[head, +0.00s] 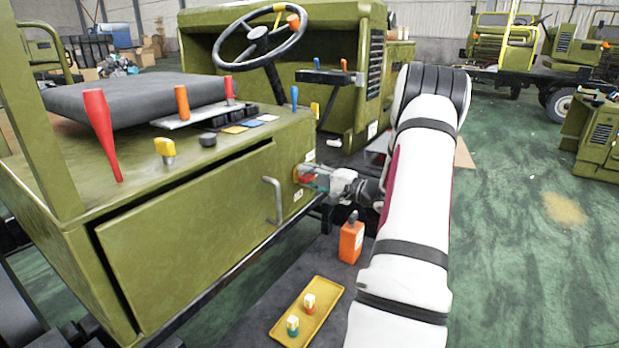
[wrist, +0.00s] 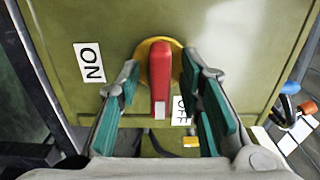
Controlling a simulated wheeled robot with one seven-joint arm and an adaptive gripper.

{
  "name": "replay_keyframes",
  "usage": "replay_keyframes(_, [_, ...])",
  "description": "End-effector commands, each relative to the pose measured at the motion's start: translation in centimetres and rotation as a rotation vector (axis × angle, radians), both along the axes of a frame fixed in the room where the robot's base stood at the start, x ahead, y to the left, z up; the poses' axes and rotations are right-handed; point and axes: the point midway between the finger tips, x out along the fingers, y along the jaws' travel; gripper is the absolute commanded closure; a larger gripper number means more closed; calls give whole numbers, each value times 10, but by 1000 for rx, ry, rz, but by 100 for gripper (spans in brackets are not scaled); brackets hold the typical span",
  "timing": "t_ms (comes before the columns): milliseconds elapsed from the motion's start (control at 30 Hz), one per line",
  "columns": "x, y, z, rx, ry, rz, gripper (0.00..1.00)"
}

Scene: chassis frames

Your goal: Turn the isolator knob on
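The isolator knob (wrist: 160,78) is a red bar handle with a white tip on a yellow round base (wrist: 146,46), mounted on the olive panel. In the wrist view its white tip points down, beside the OFF label (wrist: 180,108), which is partly hidden. The ON label (wrist: 90,62) is to the left. My gripper (wrist: 163,75) is open, its teal-padded fingers on either side of the knob, with a visible gap on both sides. In the head view the knob (head: 305,178) shows at the end of the vehicle body, partly covered by my gripper (head: 314,172).
A grey door handle (head: 273,200) sticks out left of the knob. Below are an orange bottle (head: 351,240) and a yellow tray (head: 327,319) with two small items. Levers and a steering wheel (head: 258,42) stand above. Green floor (head: 510,240) is open to the right.

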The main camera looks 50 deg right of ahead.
Motion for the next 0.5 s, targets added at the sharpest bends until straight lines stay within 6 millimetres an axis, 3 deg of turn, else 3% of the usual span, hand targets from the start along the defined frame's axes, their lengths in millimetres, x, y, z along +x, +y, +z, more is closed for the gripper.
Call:
replay_keyframes(33, [0, 0, 0, 0, 0, 0, 69])
replay_keyframes(167, [0, 0, 0, 0, 0, 0, 98])
replay_keyframes(500, [0, 0, 0, 13, 1, 0, 100])
